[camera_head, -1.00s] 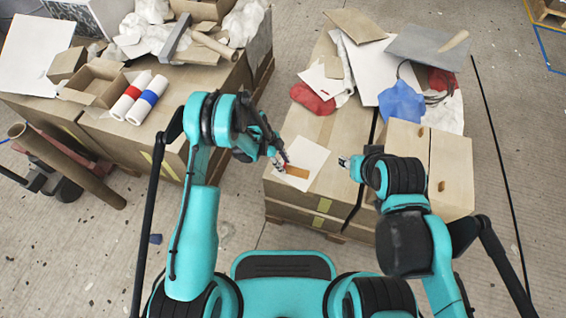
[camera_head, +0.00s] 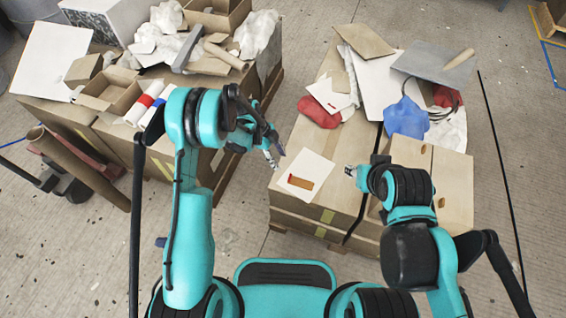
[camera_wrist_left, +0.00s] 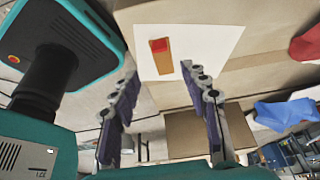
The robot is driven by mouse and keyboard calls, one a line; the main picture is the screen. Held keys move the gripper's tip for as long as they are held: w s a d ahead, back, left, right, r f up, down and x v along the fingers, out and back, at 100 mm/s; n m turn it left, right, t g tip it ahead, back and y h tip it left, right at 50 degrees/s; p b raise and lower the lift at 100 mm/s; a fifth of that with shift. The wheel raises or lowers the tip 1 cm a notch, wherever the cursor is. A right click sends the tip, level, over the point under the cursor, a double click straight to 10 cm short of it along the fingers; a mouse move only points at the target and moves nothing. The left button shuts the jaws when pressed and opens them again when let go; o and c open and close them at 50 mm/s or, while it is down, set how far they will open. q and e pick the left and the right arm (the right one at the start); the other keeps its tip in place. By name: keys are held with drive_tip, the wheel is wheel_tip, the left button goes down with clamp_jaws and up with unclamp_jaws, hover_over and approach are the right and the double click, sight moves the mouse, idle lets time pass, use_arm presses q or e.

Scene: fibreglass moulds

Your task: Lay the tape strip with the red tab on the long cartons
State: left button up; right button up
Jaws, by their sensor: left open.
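The orange-brown tape strip (camera_head: 301,183) lies flat on a white sheet (camera_head: 318,168) on top of the long cartons (camera_head: 340,192) at the right. In the left wrist view the strip (camera_wrist_left: 163,63) shows a red tab (camera_wrist_left: 159,45) at one end. My left gripper (camera_head: 275,157) is open and empty, up and left of the sheet, apart from the strip. Its two fingers (camera_wrist_left: 160,80) stand spread in the left wrist view. My right gripper (camera_head: 350,171) is right of the sheet, small in the picture; its jaws are not clear.
White rolls with red and blue bands (camera_head: 146,101) and an open box (camera_head: 108,92) top the left carton stack. A red cloth (camera_head: 318,112), a blue cloth (camera_head: 405,118) and a grey panel (camera_head: 432,64) lie at the back of the right stack. Floor lies between the stacks.

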use_arm(q)
drive_tip(key=s+a+r+n+t+y, duration=0.1)
drive_tip(key=s+a+r+n, duration=0.15)
drive_tip(key=r, duration=0.55)
drive_tip(key=s+a+r+n+t, duration=0.1)
drive_tip(key=a+r+n+t, duration=0.1)
drive_tip(key=r+n, duration=0.35)
drive_tip(key=s+a+r+n+t+y, duration=0.1)
drive_tip(key=s+a+r+n, duration=0.1)
drive_tip(key=r, duration=0.7)
drive_tip(key=s+a+r+n+t+y, duration=0.1)
drive_tip(key=s+a+r+n+t, duration=0.1)
drive_tip(key=s+n, duration=0.3)
drive_tip(key=s+a+r+n+t+y, duration=0.1)
drive_tip(key=s+a+r+n, duration=0.3)
drive_tip(key=s, duration=0.6)
drive_tip(key=shift+a+r+n+t, duration=0.35)
drive_tip(key=shift+a+n+t, duration=0.35)
drive_tip(key=shift+n, duration=0.6)
drive_tip(key=shift+d, duration=0.1)
